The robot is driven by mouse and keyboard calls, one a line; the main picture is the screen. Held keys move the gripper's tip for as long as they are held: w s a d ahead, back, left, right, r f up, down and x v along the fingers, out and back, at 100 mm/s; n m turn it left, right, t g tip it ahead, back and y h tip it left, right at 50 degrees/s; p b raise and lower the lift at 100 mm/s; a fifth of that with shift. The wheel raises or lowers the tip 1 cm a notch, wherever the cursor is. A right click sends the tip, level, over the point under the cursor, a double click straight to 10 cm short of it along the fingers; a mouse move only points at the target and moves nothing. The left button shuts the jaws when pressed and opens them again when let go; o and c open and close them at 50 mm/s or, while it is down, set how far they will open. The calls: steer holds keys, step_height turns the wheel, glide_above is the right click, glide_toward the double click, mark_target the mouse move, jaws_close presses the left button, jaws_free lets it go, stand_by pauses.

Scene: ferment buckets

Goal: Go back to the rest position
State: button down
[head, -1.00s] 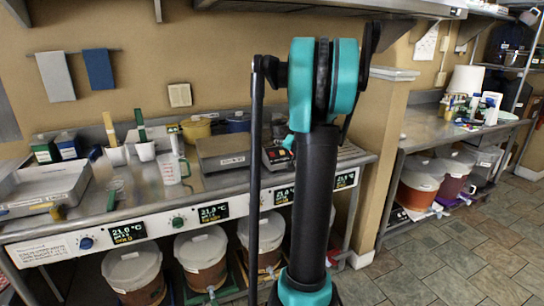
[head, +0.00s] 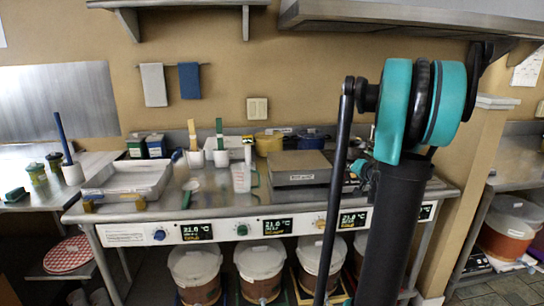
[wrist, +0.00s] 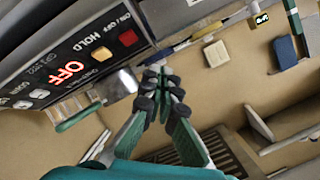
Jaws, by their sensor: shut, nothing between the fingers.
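My gripper (wrist: 164,88) shows in the wrist view with its teal-and-black fingers closed together and nothing between them. It appears apart from everything around it. My black-and-teal arm stands upright across the right of the head view, and there the gripper itself cannot be made out. A steel bench (head: 225,208) runs behind the arm, with a white tray (head: 128,181), a clear measuring jug (head: 242,179) and a flat scale (head: 299,168) on it.
Lidded buckets, such as this one (head: 195,272), stand under the bench. A dark control panel (wrist: 70,50) and a green-handled tool (wrist: 98,102) are near the gripper in the wrist view. A shelf (head: 180,3) and hood (head: 400,20) hang above. Floor shows at the lower right.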

steer(key=s+a+f+n+g+y, duration=0.1)
steer(key=s+a+f+n+g, duration=0.2)
steer(key=s+a, duration=0.45)
steer(key=s+a+f+n+g, duration=0.1)
steer(key=s+a+f+g, duration=0.1)
steer(key=s+a+f, duration=0.55)
steer(key=s+a+f+n+g+h, duration=0.1)
steer(key=s+f, duration=0.3)
steer(key=s, duration=0.6)
steer(key=s+a+f+n+g+h, duration=0.1)
steer(key=s+a+f+g+h, duration=0.1)
steer(key=s, duration=0.7)
step_height(320, 180, down, 3)
steer(key=shift+s+a+r+n+g, duration=0.1)
steer(key=shift+s+a+n+g, duration=0.25)
steer(key=shift+a+g, duration=0.5)
